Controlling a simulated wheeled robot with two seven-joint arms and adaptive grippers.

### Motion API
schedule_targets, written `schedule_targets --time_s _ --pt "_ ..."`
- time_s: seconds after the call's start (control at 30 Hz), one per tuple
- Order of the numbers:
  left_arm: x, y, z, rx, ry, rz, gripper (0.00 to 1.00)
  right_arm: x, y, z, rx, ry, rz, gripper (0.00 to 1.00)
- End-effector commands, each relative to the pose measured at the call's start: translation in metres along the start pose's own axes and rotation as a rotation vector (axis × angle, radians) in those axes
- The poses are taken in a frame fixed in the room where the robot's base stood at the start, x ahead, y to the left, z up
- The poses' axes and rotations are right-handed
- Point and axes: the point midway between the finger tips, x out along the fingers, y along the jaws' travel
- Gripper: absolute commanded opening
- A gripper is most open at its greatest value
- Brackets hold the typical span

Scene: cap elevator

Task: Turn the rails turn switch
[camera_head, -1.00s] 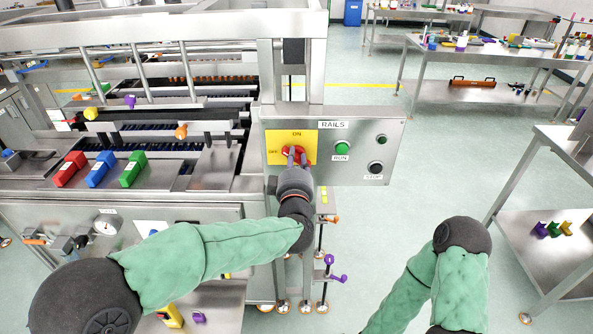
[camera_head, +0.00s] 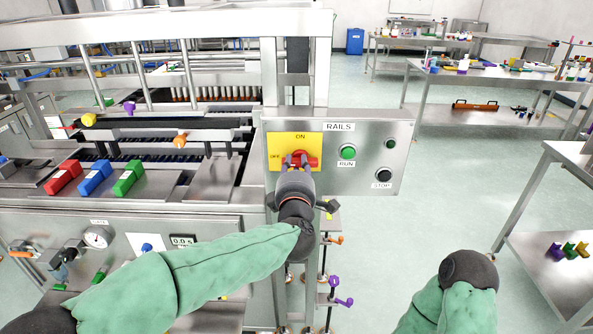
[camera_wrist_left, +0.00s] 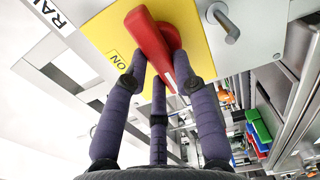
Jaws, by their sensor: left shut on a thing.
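The rails turn switch has a red handle (camera_head: 313,161) on a yellow plate (camera_head: 283,142) with ON at the top and OFF at the left, on the steel panel marked RAILS. My left gripper (camera_head: 297,158) is at the handle and covers part of it. In the left wrist view the red handle (camera_wrist_left: 150,38) lies between the purple-grey fingers (camera_wrist_left: 160,75), which are shut on it. The exact setting of the handle is hard to tell. My right arm shows at the lower right of the head view; its gripper is not in view.
On the same panel, right of the switch, are a green RUN button (camera_head: 348,152) and a dark STOP button (camera_head: 384,175). Red, blue and green blocks (camera_head: 96,178) lie on the machine at left. A steel table (camera_head: 560,225) stands at right; open floor lies between.

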Motion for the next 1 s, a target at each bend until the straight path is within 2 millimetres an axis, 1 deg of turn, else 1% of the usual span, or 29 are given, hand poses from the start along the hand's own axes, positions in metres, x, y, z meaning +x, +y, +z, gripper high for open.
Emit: schedule_targets --time_s 0.5,0.53,0.6,0.9,1.0 --pt "0.0001 -0.0012 -0.0004 -0.018 0.001 -0.002 0.0 0.0018 0.0007 -0.0001 0.0 0.0 0.0 0.0" --pt "0.0001 -0.0012 -0.0004 -0.018 0.001 -0.002 0.36 0.0018 0.0007 -0.0001 0.0 0.0 0.0 0.0" --pt "0.0001 -0.0012 -0.0004 -0.017 0.001 -0.002 0.52 0.0018 0.0007 -0.0001 0.0 0.0 0.0 0.0" --pt "-0.0002 -0.0006 -0.0003 -0.016 0.0 -0.001 0.52 0.0019 0.0007 -0.0001 0.0 0.0 0.0 0.0" --pt "-0.0038 0.0001 -0.0001 -0.016 0.0 0.0 0.52 0.0019 0.0007 -0.0002 0.0 0.0 0.0 0.0"
